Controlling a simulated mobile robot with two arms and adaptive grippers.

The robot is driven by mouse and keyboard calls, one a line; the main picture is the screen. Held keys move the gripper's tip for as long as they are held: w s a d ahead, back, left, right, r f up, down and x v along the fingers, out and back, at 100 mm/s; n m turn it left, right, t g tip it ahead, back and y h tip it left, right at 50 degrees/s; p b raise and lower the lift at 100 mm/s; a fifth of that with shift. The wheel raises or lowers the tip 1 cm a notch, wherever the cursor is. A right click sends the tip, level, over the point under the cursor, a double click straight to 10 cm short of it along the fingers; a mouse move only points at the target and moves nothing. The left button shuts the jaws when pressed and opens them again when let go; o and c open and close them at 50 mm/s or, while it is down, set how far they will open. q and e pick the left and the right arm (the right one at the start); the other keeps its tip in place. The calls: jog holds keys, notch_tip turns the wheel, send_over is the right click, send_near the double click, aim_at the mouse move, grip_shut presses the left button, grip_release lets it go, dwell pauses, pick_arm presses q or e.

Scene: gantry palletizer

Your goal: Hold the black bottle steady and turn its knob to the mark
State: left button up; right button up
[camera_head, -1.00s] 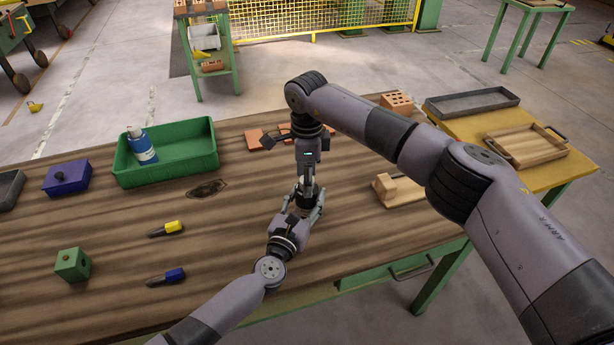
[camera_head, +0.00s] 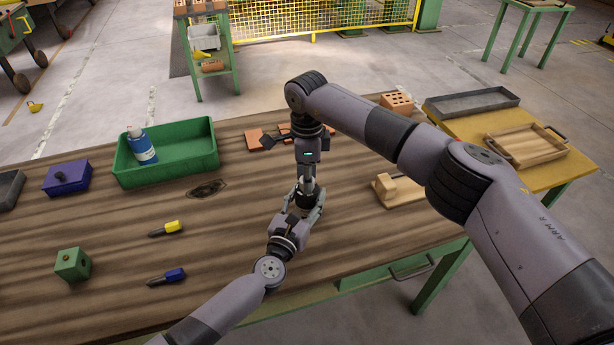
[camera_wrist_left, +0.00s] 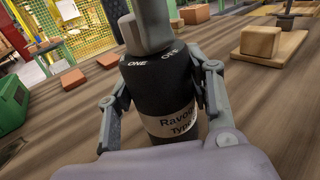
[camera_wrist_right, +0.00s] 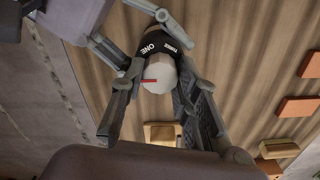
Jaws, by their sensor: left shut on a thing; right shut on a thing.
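The black bottle (camera_wrist_left: 160,90) stands upright on the wooden table in the left wrist view, with a pale label partly reading "Ravo" and "Type". My left gripper (camera_head: 304,206) is shut around its body, one finger on each side. The grey knob (camera_wrist_right: 160,76) on top carries a red pointer line (camera_wrist_right: 149,81), which points left in the right wrist view. My right gripper (camera_head: 308,181) comes down from above, shut on the knob.
A green bin (camera_head: 170,165) with a blue-and-white bottle (camera_head: 141,147) stands at the left. Yellow (camera_head: 166,228) and blue (camera_head: 167,276) handled tools and a green block (camera_head: 72,264) lie on the left. A wooden piece (camera_head: 397,189) is right of the grippers.

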jog(key=m, duration=0.5)
jog(key=shift+m, duration=0.4)
jog(key=m, duration=0.5)
jog(key=shift+m, duration=0.4)
jog(key=o, duration=1.2)
jog(key=shift+c, duration=0.2)
notch_tip(320, 180, up, 12)
